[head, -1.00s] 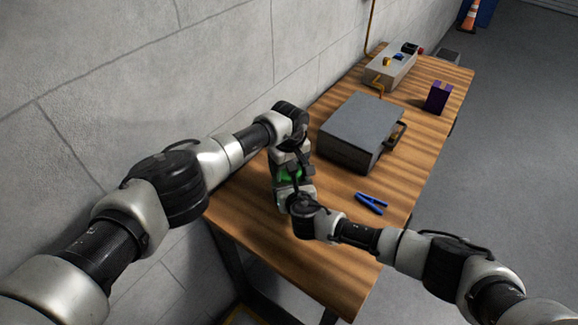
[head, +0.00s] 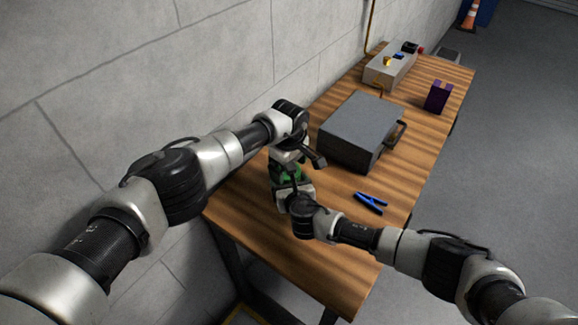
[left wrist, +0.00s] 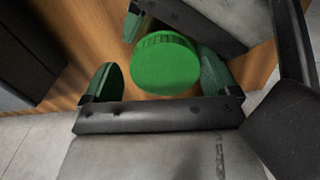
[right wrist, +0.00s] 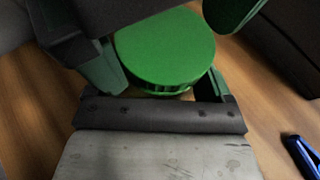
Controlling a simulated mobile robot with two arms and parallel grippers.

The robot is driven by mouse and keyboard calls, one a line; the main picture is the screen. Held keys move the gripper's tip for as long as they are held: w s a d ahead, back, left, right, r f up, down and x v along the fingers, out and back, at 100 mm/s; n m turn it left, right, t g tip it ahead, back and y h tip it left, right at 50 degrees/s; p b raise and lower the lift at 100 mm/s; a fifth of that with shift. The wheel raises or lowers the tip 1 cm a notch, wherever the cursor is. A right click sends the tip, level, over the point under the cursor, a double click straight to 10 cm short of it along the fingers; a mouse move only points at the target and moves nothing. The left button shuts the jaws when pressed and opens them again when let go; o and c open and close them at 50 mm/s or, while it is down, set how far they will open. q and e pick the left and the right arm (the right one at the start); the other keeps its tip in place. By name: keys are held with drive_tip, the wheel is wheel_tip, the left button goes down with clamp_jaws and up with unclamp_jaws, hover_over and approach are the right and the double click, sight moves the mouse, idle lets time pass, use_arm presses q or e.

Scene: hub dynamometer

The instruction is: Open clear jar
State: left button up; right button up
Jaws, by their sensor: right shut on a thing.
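The jar's green round lid (head: 290,172) shows between my two grippers at the near end of the table. In the left wrist view the lid (left wrist: 165,65) is seen from above, with its ribbed side. My left gripper (left wrist: 158,68) is open, its fingers on either side of the lid with gaps. My right gripper (right wrist: 168,70) is shut on the jar, with its fingers beside and below the lid (right wrist: 165,45). The jar's body is mostly hidden by the lid and grippers, so I cannot tell whether the lid is loose.
A grey case (head: 355,130) stands just beyond the grippers on the wooden table (head: 400,185). A blue clamp-like tool (head: 370,203) lies to the right. A purple box (head: 438,97) and a grey instrument box (head: 388,72) stand farther back. The wall borders the left side.

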use_arm(q)
drive_tip(key=shift+s, duration=0.1)
use_arm(e)
drive_tip(key=shift+w+d, duration=0.15)
drive_tip(key=shift+d, duration=0.1)
